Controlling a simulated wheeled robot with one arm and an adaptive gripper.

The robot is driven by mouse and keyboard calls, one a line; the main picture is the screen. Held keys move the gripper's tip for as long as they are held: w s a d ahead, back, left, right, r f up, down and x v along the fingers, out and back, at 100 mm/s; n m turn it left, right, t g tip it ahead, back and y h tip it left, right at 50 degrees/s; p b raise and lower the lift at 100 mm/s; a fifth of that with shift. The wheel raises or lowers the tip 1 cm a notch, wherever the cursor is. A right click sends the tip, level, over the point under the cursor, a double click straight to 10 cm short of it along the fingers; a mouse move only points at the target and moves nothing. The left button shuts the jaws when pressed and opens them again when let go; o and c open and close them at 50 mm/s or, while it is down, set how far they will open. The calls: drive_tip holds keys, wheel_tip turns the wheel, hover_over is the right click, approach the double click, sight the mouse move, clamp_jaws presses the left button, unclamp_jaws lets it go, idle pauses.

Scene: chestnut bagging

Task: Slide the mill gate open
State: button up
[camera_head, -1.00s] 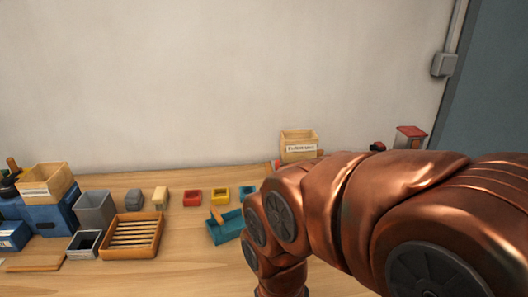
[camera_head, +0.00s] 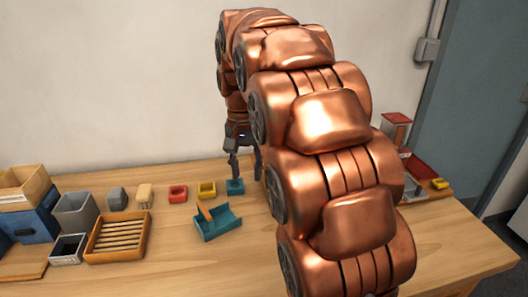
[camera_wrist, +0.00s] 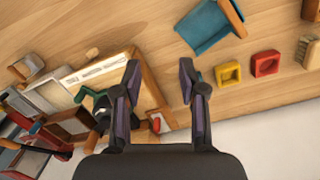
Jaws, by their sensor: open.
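My gripper (camera_head: 245,170) is open and empty, pointing down above the back of the table; its two fingers also show in the wrist view (camera_wrist: 158,70). I cannot make out the mill gate for certain. A grey upright unit with a red top (camera_head: 397,122) stands at the table's right end, partly hidden by my arm. In the wrist view, a wooden-framed pale panel (camera_wrist: 95,72) lies left of the fingers, with a green part (camera_wrist: 88,97) beside the left finger. A small red piece (camera_wrist: 155,122) sits at the frame's end. My arm hides this area in the head view.
A teal scoop tray (camera_head: 217,222), teal cup (camera_head: 236,187), yellow cup (camera_head: 207,190) and red cup (camera_head: 178,193) lie left of my arm. A slatted wooden tray (camera_head: 118,237) and grey bin (camera_head: 75,210) stand further left. The front right table (camera_head: 450,240) is bare.

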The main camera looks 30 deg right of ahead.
drive_tip(key=w+d+m, duration=0.1)
drive_tip(key=w+d, duration=0.3)
drive_tip(key=w+d+r+m, duration=0.1)
drive_tip(key=w+d+m, duration=0.1)
drive_tip(key=w+d, duration=0.1)
drive_tip(key=w+d+m, duration=0.2)
drive_tip(key=w+d, duration=0.2)
drive_tip(key=d, duration=0.2)
drive_tip(key=shift+w+r+t+p, duration=0.3)
drive_tip(key=shift+r+t, duration=0.05)
drive_tip(key=shift+t, duration=0.05)
drive_tip(key=shift+f+p, duration=0.45)
drive_tip(key=shift+f, duration=3.45)
drive_tip(key=shift+c, duration=0.3)
clamp_jaws()
